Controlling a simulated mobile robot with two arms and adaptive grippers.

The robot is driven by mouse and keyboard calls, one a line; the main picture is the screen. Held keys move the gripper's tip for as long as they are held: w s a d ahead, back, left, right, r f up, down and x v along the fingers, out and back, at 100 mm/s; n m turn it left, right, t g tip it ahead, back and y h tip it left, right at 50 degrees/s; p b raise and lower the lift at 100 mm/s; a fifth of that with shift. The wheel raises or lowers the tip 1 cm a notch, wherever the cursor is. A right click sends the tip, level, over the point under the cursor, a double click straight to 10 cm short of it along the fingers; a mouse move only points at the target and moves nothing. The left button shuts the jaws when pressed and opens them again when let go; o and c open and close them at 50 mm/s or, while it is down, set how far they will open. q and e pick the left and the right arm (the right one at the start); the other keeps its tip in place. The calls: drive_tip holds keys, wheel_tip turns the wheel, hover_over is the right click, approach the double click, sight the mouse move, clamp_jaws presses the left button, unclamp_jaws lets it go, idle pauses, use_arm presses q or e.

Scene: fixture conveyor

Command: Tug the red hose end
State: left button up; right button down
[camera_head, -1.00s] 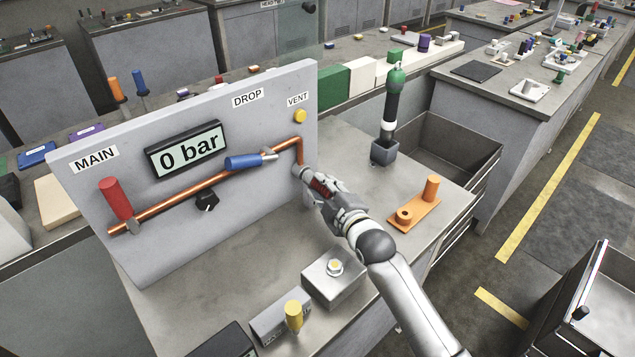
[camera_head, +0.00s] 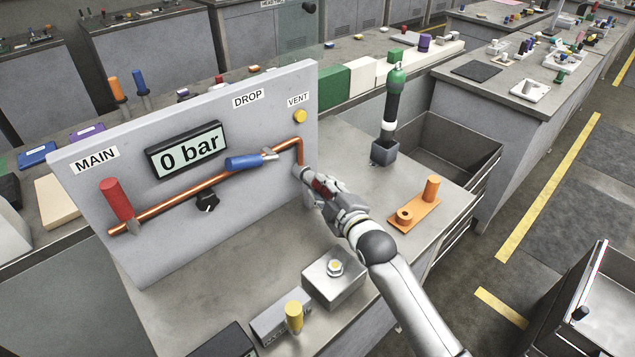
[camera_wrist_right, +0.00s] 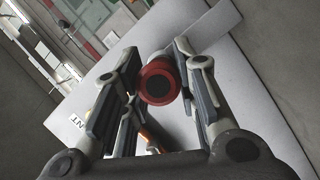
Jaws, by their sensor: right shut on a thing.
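The red hose end (camera_wrist_right: 157,82) shows in the right wrist view as a round red piece with a dark centre, between my right gripper's fingers. In the head view its dark red body (camera_head: 323,187) lies in the jaws of my right gripper (camera_head: 327,192). My right gripper is shut on it, in line with the grey fitting (camera_head: 303,173) at the lower end of the copper pipe (camera_head: 190,200) on the panel. Fingers hide part of the hose end and its joint with the fitting. My left gripper is not in view.
The grey panel (camera_head: 240,130) carries a gauge (camera_head: 188,150) reading 0 bar, a red handle (camera_head: 116,200), a blue handle (camera_head: 243,162) and a yellow button (camera_head: 300,116).

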drive_tip(key=shift+f, duration=0.2)
idle(0.4)
drive_tip(key=c, duration=1.5)
unclamp_jaws()
drive_tip(key=o, duration=0.4)
drive_tip(key=shift+r, duration=0.1)
drive_tip(key=shift+o, duration=0.2)
drive_tip(key=shift+s, duration=0.1)
